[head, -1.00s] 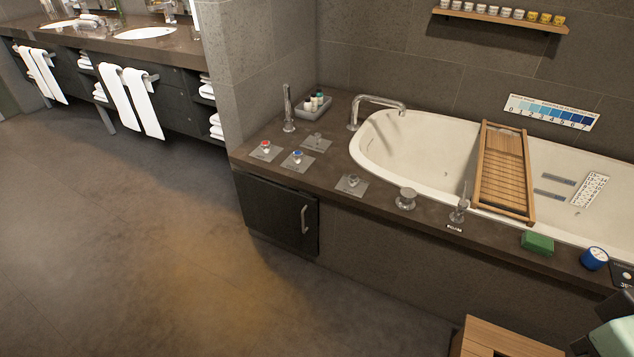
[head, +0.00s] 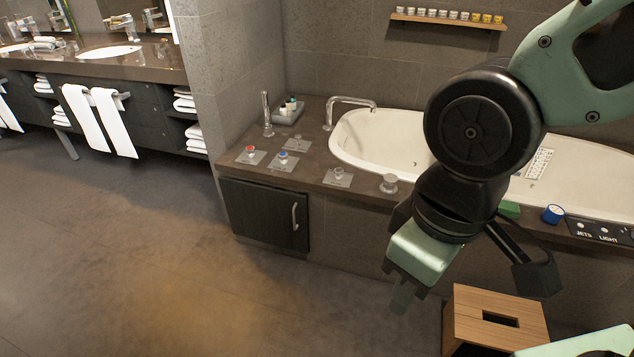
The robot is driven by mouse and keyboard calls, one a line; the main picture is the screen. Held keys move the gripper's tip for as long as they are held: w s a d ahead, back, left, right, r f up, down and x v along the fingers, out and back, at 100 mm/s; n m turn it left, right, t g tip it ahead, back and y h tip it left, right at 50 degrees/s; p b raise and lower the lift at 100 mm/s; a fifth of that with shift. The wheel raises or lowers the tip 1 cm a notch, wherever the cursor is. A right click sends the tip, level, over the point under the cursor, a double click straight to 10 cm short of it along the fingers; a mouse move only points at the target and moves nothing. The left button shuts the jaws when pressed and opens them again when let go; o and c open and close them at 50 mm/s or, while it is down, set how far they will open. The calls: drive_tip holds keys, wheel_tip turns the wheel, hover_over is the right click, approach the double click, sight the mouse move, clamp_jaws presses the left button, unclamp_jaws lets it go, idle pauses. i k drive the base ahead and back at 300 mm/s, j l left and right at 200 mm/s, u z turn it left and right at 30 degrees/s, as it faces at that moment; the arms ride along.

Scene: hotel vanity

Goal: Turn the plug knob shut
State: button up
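Several metal controls sit on the tub's dark deck. One has a red top (head: 250,150), one a blue top (head: 283,157), and plain ones sit on square plates (head: 338,175). A round metal knob (head: 389,182) stands at the tub's front rim. I cannot tell which is the plug knob; no plug label is readable now. The upright metal control right of the round knob is hidden behind my arm. My gripper (head: 401,300) hangs pointing down in front of the deck, apart from the controls. Its fingers are dark and seen edge-on, so their opening is unclear.
The white bathtub (head: 375,135) has a spout (head: 350,100) at its left. A wooden stool (head: 497,315) stands on the floor below my arm. A green block (head: 510,209) and blue jar (head: 553,214) sit on the deck. Floor at left is clear.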

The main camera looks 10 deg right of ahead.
sight(338, 172)
drive_tip(key=i+j+u, duration=0.15)
drive_tip(key=i, duration=0.4)
drive_tip(key=i+j+u, duration=0.15)
drive_tip(key=i, duration=0.45)
